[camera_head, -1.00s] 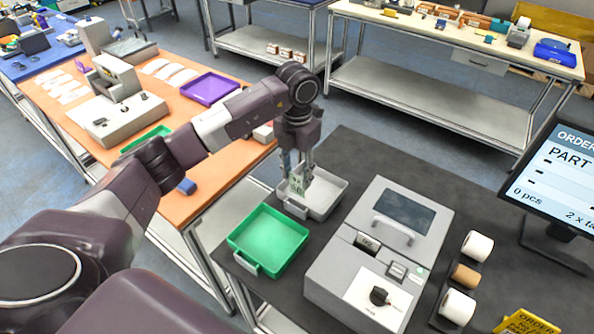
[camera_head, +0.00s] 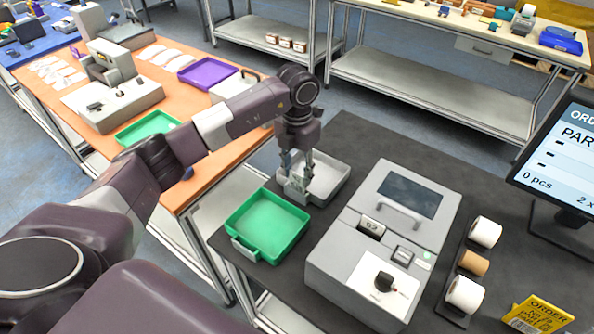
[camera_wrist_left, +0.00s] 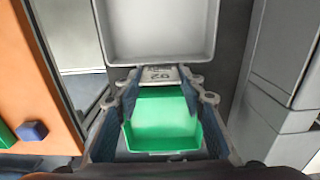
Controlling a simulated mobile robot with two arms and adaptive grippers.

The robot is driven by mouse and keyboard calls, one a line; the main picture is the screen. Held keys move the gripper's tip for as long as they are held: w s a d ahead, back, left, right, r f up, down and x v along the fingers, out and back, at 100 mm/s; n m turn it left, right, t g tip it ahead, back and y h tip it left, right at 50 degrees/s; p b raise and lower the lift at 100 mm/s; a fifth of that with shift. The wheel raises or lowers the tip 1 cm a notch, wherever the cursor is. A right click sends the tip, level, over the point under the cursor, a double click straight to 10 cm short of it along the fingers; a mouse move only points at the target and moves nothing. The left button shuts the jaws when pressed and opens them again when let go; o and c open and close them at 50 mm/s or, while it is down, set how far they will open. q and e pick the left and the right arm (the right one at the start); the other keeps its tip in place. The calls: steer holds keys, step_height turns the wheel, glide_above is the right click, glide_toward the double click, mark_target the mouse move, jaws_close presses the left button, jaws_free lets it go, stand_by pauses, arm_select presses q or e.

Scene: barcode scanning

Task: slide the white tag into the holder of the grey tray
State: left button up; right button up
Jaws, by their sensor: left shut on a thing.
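The grey tray (camera_head: 333,178) stands on the dark table just behind the green tray (camera_head: 266,226). My left gripper (camera_head: 296,190) points down at the near left side of the grey tray. It is shut on the white tag (camera_wrist_left: 160,73), which has dark print. In the left wrist view the tag sits between the fingertips, close against the outer wall of the grey tray (camera_wrist_left: 158,58). The tray's holder is hidden behind the tag and fingers, so I cannot tell whether the tag is inside it. My right gripper is not in view.
A grey machine (camera_head: 385,240) with a dark window and a knob stands right of the trays. Rolls (camera_head: 485,232) and a yellow order sign (camera_head: 538,315) are farther right. An orange table (camera_head: 170,190) adjoins on the left. The dark table behind the machine is clear.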

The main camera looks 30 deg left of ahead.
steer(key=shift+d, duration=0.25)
arm_select(q)
steer(key=o, duration=0.8)
step_height(320, 180, up, 12)
stand_by(0.6)
